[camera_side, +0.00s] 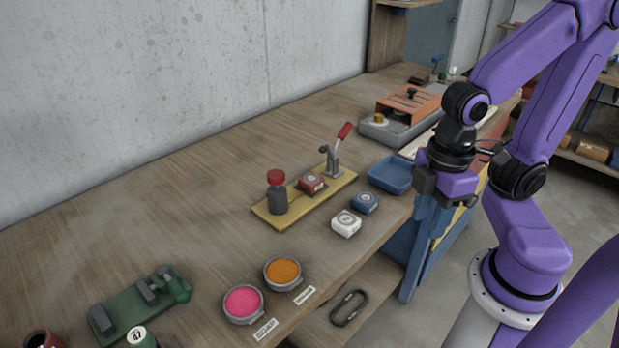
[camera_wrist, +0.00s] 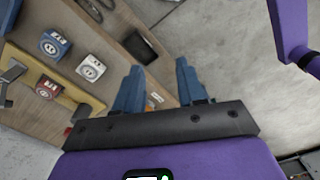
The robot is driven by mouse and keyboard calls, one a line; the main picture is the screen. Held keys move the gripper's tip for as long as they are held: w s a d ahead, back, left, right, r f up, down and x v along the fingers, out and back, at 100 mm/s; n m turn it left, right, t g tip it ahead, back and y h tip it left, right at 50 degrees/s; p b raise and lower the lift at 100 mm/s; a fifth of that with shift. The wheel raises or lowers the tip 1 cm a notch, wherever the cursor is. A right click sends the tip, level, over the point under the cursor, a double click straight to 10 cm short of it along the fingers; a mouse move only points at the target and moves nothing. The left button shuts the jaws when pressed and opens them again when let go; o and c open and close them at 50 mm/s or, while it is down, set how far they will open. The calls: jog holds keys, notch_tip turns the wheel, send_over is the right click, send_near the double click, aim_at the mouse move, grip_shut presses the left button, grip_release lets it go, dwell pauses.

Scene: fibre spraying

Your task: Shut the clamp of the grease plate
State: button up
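The grease plate (camera_side: 300,213) is a flat yellow board on the bench, with a red block (camera_side: 311,183) and a dark bottle with a red cap (camera_side: 276,195) on it. Its clamp (camera_side: 333,163) stands at the far right end, its red handle (camera_side: 344,131) raised and tilted up to the right. The clamp jaw appears apart from the red block. My gripper (camera_side: 431,215) is right of the plate, near the bench's front edge, fingers pointing down. In the wrist view my gripper (camera_wrist: 158,85) is open, with nothing between its blue fingers. The plate shows at left there (camera_wrist: 58,82).
A blue tray (camera_side: 391,174) lies between the plate and my gripper. A blue block (camera_side: 365,202) and a white block (camera_side: 346,223) sit in front of the plate. An orange-topped device (camera_side: 408,103) stands behind.

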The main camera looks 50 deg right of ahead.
jog(key=shift+w+a+r+m, duration=0.2)
jog(key=shift+w+m, duration=0.2)
jog(key=c, duration=0.5)
jog(key=w+r+m, duration=0.1)
jog(key=w+m, duration=0.1)
jog(key=w, duration=0.1)
jog(key=w+a+r+m, duration=0.1)
jog(key=w+m, duration=0.1)
jog(key=w, duration=0.1)
jog(key=w+r+m, duration=0.1)
jog(key=w+m, duration=0.2)
jog(key=shift+w+a+g, duration=0.1)
jog(key=shift+a+g, duration=0.2)
grip_shut()
jog(key=w+d+r+m+y, duration=0.1)
jog(key=w+d+r+m, duration=0.1)
jog(key=w+d+m, duration=0.55)
jog(key=w+d+r+m+y, duration=0.15)
jog(key=w+d+m, duration=0.25)
jog(key=w+m, duration=0.65)
jog(key=w+d+r+m, duration=0.1)
jog(key=w+d+m, duration=0.3)
jog(key=w+d, duration=0.3)
jog(key=shift+d+r+m, duration=0.15)
jog(key=shift+d+m, duration=0.15)
jog(key=shift+d, duration=2.15)
